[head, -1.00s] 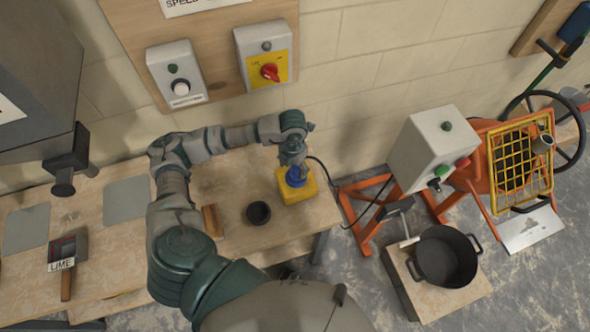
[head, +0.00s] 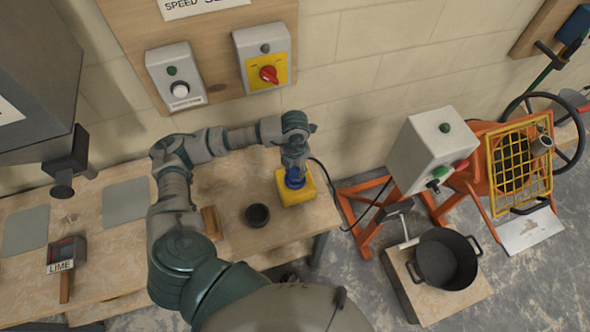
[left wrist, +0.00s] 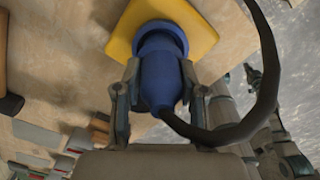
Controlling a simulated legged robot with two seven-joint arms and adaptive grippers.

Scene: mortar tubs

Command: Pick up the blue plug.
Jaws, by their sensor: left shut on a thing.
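The blue plug (head: 294,180) is at the yellow block (head: 298,192) on the right end of the workbench. My left gripper (head: 294,168) is above the block, shut on the plug. In the left wrist view the plug (left wrist: 160,75) is between the two fingers (left wrist: 157,95), its wide blue collar against the yellow plate (left wrist: 193,18). I cannot tell whether the plug is seated in the block or just clear of it. A black cable (left wrist: 265,70) runs from the plug's near end. My right gripper is not in view.
A dark cup (head: 257,215) and a wooden-backed tool (head: 211,222) stand near the block on the workbench (head: 235,185). The wall panel with switches (head: 220,50) is behind. An orange mixer (head: 500,165), a control box (head: 430,150) and a black tub (head: 445,258) are to the right.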

